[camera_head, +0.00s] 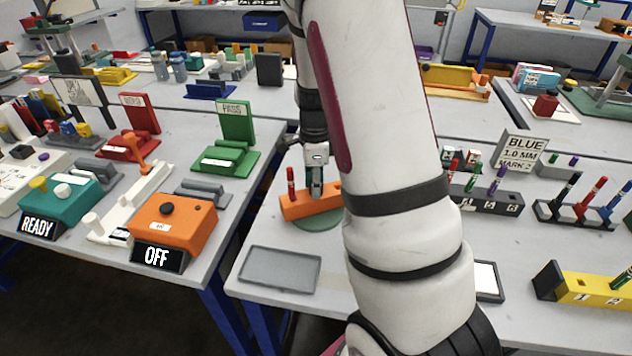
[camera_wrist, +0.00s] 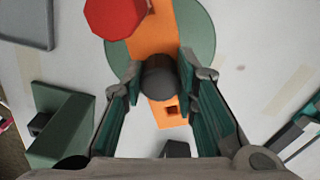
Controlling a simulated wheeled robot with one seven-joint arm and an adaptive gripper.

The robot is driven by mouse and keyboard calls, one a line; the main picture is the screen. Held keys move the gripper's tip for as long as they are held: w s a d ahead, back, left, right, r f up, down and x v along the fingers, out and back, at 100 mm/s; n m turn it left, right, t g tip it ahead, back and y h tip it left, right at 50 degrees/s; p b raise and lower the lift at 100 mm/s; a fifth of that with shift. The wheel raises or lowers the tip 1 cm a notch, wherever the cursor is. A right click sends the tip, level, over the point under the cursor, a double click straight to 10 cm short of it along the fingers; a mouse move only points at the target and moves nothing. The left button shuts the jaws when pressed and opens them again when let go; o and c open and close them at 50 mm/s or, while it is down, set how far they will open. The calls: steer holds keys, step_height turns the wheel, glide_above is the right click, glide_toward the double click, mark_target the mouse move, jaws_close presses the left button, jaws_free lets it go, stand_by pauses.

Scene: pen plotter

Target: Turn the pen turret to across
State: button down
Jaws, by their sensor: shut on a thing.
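The pen turret is an orange bar (camera_head: 298,207) on a round green base (camera_head: 318,225), in the middle of the head view. A red pen (camera_head: 291,186) stands upright at its left end; its right end is hidden behind my arm. In the wrist view the orange bar (camera_wrist: 155,38) runs roughly up and down over the green base (camera_wrist: 200,40), with the red pen's top (camera_wrist: 115,16) at its upper end and a square hole in its lower end. My gripper (camera_head: 315,190) points down, shut on the dark round knob (camera_wrist: 160,82) at the bar's middle.
An empty grey tray (camera_head: 280,270) lies at the table's front left. A dark pen rack (camera_head: 490,201), a sign reading BLUE 1.0 MM MARK 2 (camera_head: 522,151) and a yellow block (camera_head: 590,288) stand to the right. An orange box (camera_head: 172,222) with an OFF display is on the left table.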

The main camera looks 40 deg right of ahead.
steer(key=shift+m+p, duration=1.15)
steer(key=shift+m, duration=2.05)
steer(key=c, duration=1.3)
jaws_free()
step_height(320, 180, up, 12)
